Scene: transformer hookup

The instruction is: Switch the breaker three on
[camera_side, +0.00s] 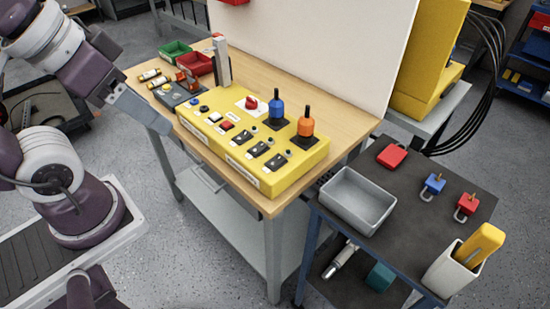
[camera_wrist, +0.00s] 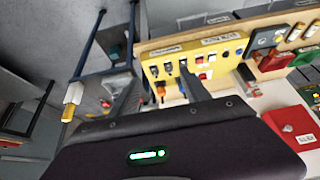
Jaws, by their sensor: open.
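The yellow control panel (camera_side: 250,140) lies on the wooden bench in the side view. Its row of three black breaker switches (camera_side: 259,149) is near the right end of its front; they also show in the wrist view (camera_wrist: 168,67). I cannot read which is breaker three or tell the switch positions. My gripper (camera_side: 168,130) is at the panel's left front side in the side view, apart from the breakers. In the wrist view my gripper (camera_wrist: 160,72) has its fingers spread and empty, with the right fingertip overlapping the breaker row's right end.
The panel also carries a blue handle (camera_side: 277,108), an orange handle (camera_side: 305,124) and a red knob (camera_side: 250,103). A cart with a grey tray (camera_side: 357,200) and padlocks stands at right.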

